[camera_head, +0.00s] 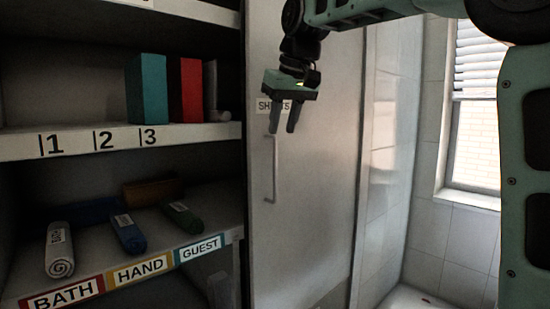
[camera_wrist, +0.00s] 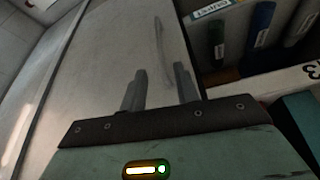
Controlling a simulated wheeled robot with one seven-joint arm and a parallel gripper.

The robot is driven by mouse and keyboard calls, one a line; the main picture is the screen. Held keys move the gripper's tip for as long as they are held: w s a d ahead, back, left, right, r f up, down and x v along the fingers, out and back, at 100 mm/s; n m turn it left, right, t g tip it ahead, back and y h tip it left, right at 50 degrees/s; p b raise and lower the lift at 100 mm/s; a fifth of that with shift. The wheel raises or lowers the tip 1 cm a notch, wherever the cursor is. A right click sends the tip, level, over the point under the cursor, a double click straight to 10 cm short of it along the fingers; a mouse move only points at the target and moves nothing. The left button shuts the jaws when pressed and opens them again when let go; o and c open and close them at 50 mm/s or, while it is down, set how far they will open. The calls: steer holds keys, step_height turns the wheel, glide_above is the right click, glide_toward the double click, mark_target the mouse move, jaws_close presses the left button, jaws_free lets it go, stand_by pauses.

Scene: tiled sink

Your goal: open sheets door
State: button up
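The sheets door (camera_head: 315,210) is a pale tall panel right of the shelves, and it looks closed. Its label (camera_head: 263,106) reads SHEETS, partly covered by my gripper. A thin vertical bar handle (camera_head: 274,168) sits near the door's left edge, below the label. My gripper (camera_head: 282,131) is in front of the door near the handle's top, fingers pointing down and apart. In the wrist view my gripper's fingers (camera_wrist: 160,80) are spread with nothing between them. The handle (camera_wrist: 162,42) shows beyond them, against the door (camera_wrist: 105,60). I cannot tell whether a finger touches it.
Open shelves (camera_head: 90,142) stand left of the door, with a teal box (camera_head: 147,88), a red box (camera_head: 186,90) and several rolled towels, including a white one (camera_head: 59,250). A window (camera_head: 474,130) and tiled wall are at the right.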

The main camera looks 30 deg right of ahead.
steer(key=p+x, duration=0.1)
steer(key=x, duration=0.8)
steer(key=shift+w+f, duration=0.1)
steer(key=shift+f, duration=0.1)
steer(key=shift+c, duration=0.3)
jaws_close()
